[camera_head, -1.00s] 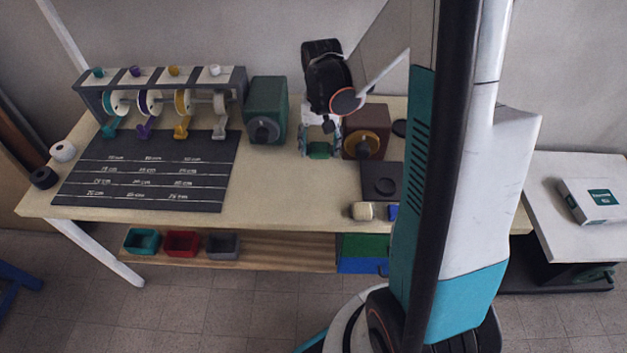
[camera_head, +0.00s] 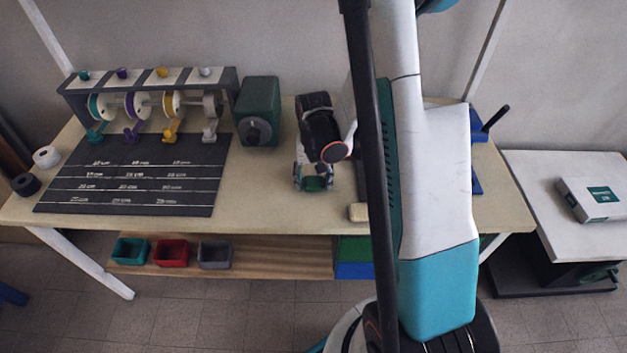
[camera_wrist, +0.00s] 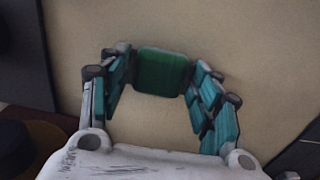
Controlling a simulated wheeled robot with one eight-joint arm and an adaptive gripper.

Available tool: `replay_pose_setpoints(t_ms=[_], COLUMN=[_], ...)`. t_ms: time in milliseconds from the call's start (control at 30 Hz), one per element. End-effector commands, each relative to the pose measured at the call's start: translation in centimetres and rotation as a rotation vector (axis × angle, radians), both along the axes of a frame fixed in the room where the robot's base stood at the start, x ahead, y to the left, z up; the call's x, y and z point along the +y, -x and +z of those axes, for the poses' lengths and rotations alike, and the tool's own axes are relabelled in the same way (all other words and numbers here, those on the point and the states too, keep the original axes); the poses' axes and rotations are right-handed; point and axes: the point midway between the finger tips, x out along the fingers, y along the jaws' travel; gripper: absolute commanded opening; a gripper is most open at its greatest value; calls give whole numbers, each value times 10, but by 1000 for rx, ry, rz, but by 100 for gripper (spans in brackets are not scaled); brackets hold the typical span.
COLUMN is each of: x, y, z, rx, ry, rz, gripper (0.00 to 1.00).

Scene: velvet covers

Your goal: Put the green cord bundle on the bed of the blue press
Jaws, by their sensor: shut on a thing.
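The green cord bundle (camera_head: 315,184) is a small dark green block over the wooden tabletop. My gripper (camera_head: 314,181) is shut on it. In the wrist view the bundle (camera_wrist: 162,73) sits between the two teal fingertips of my gripper (camera_wrist: 155,75). Pale tabletop shows beyond it; the gap to the table is hard to judge. The blue press (camera_head: 479,125) stands at the right end of the table, with a black lever sticking up. Its blue base (camera_head: 476,183) shows only in part; my arm hides the rest, including most of the bed.
A green machine (camera_head: 258,110) with a grey dial stands left of my gripper. A spool rack (camera_head: 150,92) and a dark measuring mat (camera_head: 125,183) fill the table's left. A pale block (camera_head: 358,212) lies near the front edge. A side table (camera_head: 560,235) holds a box (camera_head: 593,199).

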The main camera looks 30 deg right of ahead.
Motion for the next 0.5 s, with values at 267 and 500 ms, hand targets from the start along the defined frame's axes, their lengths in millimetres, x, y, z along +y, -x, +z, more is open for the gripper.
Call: replay_pose_setpoints(t_ms=[267, 500], x=[0, 0], y=[0, 0], z=[-2, -1], rx=[0, 0], ry=[0, 0], rz=[0, 0], gripper=[42, 78])
